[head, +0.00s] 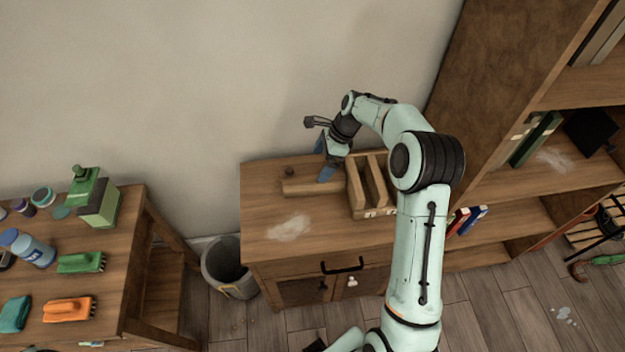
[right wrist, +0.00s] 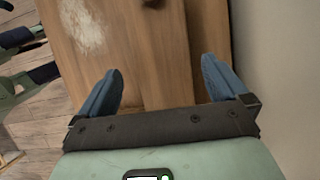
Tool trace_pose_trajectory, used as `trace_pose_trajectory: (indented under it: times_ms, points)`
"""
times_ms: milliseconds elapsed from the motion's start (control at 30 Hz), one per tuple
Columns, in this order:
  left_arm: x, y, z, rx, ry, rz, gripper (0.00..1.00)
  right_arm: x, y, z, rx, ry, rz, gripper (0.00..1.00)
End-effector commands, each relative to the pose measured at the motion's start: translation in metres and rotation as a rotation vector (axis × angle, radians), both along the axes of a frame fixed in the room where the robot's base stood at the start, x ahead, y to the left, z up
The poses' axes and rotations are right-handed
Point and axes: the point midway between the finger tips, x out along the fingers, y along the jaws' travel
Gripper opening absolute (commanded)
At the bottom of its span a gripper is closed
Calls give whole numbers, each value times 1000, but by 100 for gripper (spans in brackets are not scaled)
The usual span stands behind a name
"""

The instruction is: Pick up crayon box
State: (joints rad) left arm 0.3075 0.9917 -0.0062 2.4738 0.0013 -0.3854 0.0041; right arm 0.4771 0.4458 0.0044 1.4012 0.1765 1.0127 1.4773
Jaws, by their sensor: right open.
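A low, long wooden piece with a dark knob (head: 303,187) lies on the cabinet top; it may be the crayon box, but I see no label on it. My right gripper (head: 326,173) is over its right end, blue fingers pointing down. In the right wrist view my right gripper (right wrist: 160,67) is open, with a narrow wooden piece (right wrist: 165,90) between and beyond its fingers. I cannot tell whether the fingers touch it. Nothing is visibly held. My left gripper is not in view.
A wooden organizer (head: 356,190) stands close to the right of the gripper on the cabinet (head: 262,232). The wall is behind. A bin (head: 222,270) stands on the floor left of the cabinet. A table (head: 128,275) with brushes and bottles is at left, shelves (head: 540,195) at right.

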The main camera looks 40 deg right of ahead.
Motion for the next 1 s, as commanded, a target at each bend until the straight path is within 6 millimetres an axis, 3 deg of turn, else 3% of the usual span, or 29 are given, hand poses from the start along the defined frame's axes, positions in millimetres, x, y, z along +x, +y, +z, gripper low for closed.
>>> trace_pose_trajectory:
  times_ms: [267,600,867,900,1000]
  points:
    - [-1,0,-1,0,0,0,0,5,8,-23,0,0,0,100]
    - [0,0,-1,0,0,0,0,11,21,-65,0,0,1,100]
    - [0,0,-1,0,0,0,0,12,22,-68,-1,-2,0,100]
    - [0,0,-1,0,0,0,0,12,22,-68,-1,-2,0,94]
    - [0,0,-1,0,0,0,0,12,22,-68,-1,-1,1,61]
